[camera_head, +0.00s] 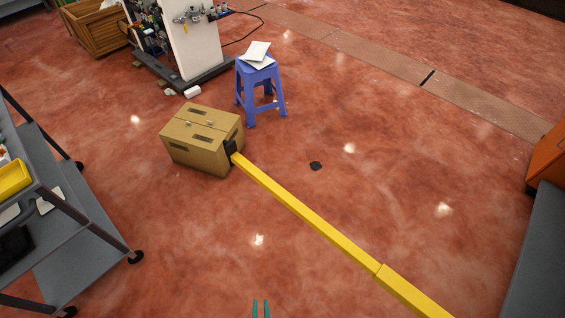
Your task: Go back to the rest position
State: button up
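My gripper (261,306) shows only at the bottom edge, as two thin teal fingertips pointing up in the picture. There is a gap between them with floor showing through, so it looks open and empty. Nothing touches the fingertips. The rest of my gripper and my arm are out of view below the frame.
A brown box (190,143) stands on the red floor, with a long yellow bar (305,214) running from it to the lower right. A blue stool (262,88) with papers stands behind. A grey shelf cart (85,245) is at left, an orange unit (549,160) at right.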

jog(key=s+d+r+t, duration=0.2)
jog(key=r, duration=0.8)
jog(key=s+d+r+t+h, duration=0.1)
jog(key=s+d+r, duration=0.1)
jog(key=r, duration=0.8)
jog(key=s+d+r+t, duration=0.2)
jog(key=d+r, duration=0.1)
jog(key=r, duration=0.7)
jog(key=shift+s+d+t, duration=0.2)
jog(key=shift+s+t, duration=0.1)
